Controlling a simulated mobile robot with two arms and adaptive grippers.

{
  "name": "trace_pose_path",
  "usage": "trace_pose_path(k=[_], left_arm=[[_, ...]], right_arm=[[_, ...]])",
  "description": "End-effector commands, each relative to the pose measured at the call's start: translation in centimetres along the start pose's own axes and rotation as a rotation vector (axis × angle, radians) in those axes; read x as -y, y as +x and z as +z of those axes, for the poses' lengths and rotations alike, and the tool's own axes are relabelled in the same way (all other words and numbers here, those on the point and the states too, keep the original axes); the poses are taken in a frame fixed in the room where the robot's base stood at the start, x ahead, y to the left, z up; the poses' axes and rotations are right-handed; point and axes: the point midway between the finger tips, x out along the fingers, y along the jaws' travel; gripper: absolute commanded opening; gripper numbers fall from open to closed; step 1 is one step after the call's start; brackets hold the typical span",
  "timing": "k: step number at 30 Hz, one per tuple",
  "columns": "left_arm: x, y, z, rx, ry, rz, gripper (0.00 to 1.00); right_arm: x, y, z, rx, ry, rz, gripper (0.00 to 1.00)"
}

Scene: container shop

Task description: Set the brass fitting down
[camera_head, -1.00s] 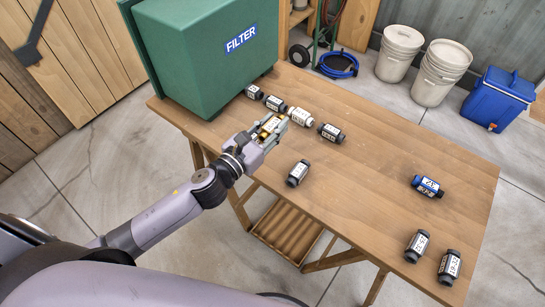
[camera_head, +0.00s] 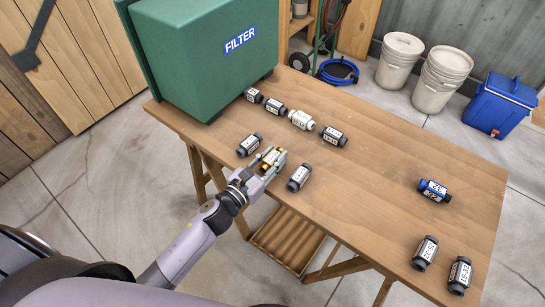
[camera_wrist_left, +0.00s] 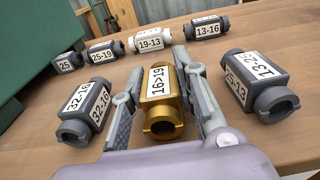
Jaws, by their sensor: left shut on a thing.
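The brass fitting (camera_wrist_left: 161,103) is gold with a white label reading 16>19 in the left wrist view. My left gripper (camera_head: 271,157) is shut on it, with one finger along each side. In the head view the brass fitting (camera_head: 267,165) shows between the fingers, low over the front left part of the wooden table (camera_head: 390,170). I cannot tell whether it touches the table. A grey fitting labelled 32-16 (camera_wrist_left: 87,112) lies to its left and another grey fitting (camera_wrist_left: 255,84) to its right. My right gripper is not in view.
A row of grey fittings and a white one (camera_head: 301,118) lies behind, near the green FILTER box (camera_head: 200,55). A blue fitting (camera_head: 433,189) and two grey ones (camera_head: 424,253) lie at the right. The table's middle is clear.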

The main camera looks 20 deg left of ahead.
Motion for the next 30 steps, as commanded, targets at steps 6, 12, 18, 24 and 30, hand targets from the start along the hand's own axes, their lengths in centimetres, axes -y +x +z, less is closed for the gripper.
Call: trace_pose_path(k=[6,12,18,24,30], left_arm=[[0.0,0.0,-0.5,0.000,0.000,0.000,0.28],[0.0,0.0,-0.3,0.000,0.000,0.000,0.42],[0.0,0.0,-0.3,0.000,0.000,0.000,0.48],[0.0,0.0,-0.3,0.000,0.000,0.000,0.48],[0.0,-1.5,-0.7,-0.002,0.000,0.000,0.48]], right_arm=[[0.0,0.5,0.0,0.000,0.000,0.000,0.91],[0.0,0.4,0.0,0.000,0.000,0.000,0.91],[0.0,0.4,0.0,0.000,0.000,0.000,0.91],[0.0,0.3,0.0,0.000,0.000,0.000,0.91],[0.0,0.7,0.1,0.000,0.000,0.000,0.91]])
